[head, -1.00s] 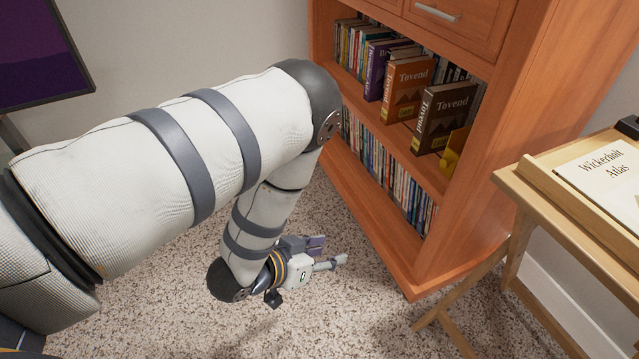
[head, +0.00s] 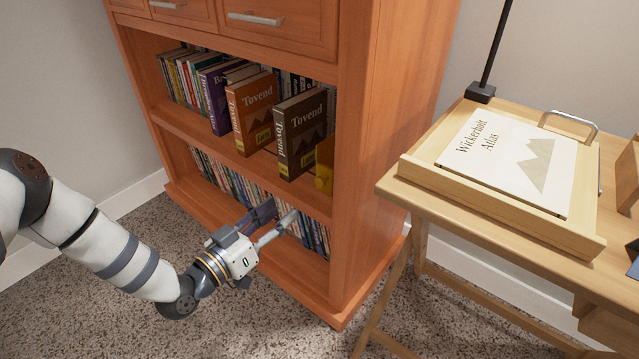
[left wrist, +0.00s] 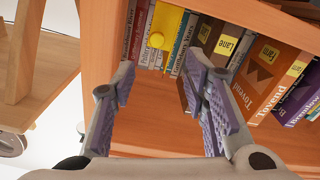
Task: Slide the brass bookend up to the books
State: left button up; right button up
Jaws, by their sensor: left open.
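The brass bookend (head: 324,165) stands on the upper open shelf, close to the right side wall. It is just right of a dark brown Tovend book (head: 300,135); I cannot tell whether they touch. An orange Tovend book (head: 252,112) and a purple book (head: 214,98) stand farther left. My left gripper (head: 281,214) is open and empty, in front of the lower shelf, below the bookend. My right gripper is not in view.
The orange-brown bookcase (head: 362,150) has drawers above and a lower shelf full of books (head: 235,184). A wooden desk (head: 415,185) with a Wickerholt Atlas (head: 490,140) stands to the right. Speckled carpet in front is clear.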

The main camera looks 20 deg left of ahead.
aim_at(318, 184)
pick_arm(q)
jog(key=b+x, duration=0.1)
jog(key=x, duration=0.2)
jog(key=b+x, duration=0.1)
jog(key=x, duration=0.3)
jog(key=b+x, duration=0.1)
jog(key=x, duration=0.2)
jog(key=shift+w+d+f, duration=0.1)
jog(key=shift+d+f, duration=0.05)
jog(key=shift+d, duration=0.2)
jog(key=shift+w, duration=0.3)
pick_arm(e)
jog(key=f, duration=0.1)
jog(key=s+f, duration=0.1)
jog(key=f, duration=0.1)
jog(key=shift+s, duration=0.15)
pick_arm(q)
jog(key=shift+c, duration=0.2)
grip_shut()
